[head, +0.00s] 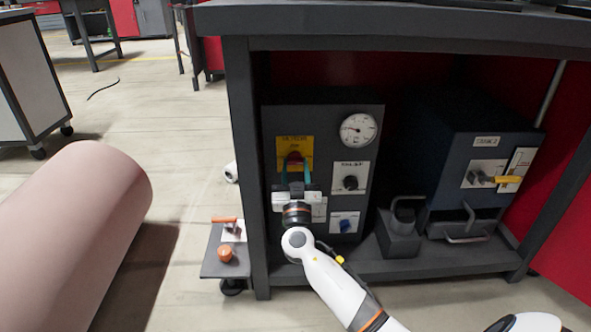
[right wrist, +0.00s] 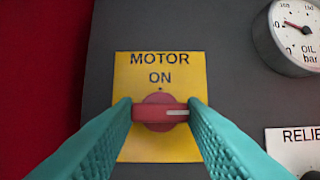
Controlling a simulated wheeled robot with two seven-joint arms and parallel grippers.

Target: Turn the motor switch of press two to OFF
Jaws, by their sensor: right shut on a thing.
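The motor switch is a red knob (right wrist: 160,113) on a yellow plate (right wrist: 186,72) lettered MOTOR and ON, on the dark front panel (head: 335,112). In the right wrist view the knob lies level, with a white mark on its right half. My right gripper (head: 295,164) reaches the plate in the head view. Its two teal fingers are shut on the knob's left and right ends in the right wrist view (right wrist: 160,111). The lower part of the plate is partly hidden by the fingers. My left gripper is not in view.
Right of the switch are an oil gauge (head: 358,129) and a relief knob (head: 350,183), with a blue knob (head: 345,225) below. A bluish box (head: 478,135) with a yellow handle (head: 509,180) stands further right. The bench post (head: 249,190) is close on the left.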

